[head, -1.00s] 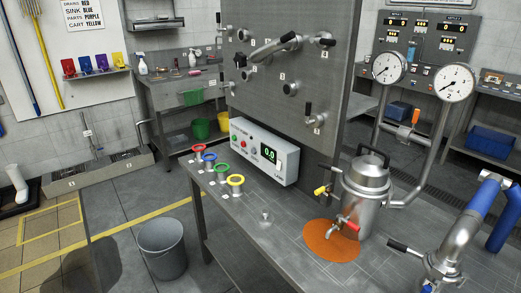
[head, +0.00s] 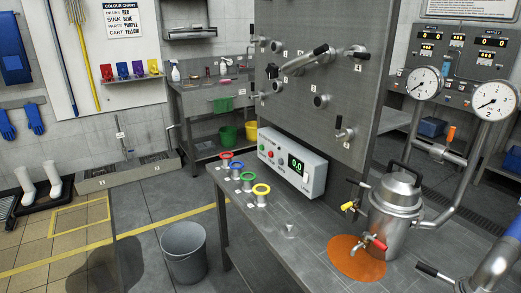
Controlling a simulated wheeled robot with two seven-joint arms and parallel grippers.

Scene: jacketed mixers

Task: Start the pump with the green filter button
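A pale control box (head: 313,179) stands on the grey steel table, against the upright panel. Its face has a small green button (head: 262,148), a red button (head: 270,154) and a darker knob or button to their right. Its green display (head: 296,164) reads 0.0. In front of the box, along the table's left edge, stand ring-topped pieces: red (head: 226,155), blue (head: 237,165), green (head: 248,176) and yellow (head: 261,190). The box's small lettering is unreadable. Neither of my grippers is in view.
A lidded steel vessel (head: 396,203) with taps stands on the table by an orange disc (head: 357,264). Pipework and gauges rise at right. A grey bucket (head: 184,252) stands on the floor left of the table. The table front (head: 270,250) is mostly clear.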

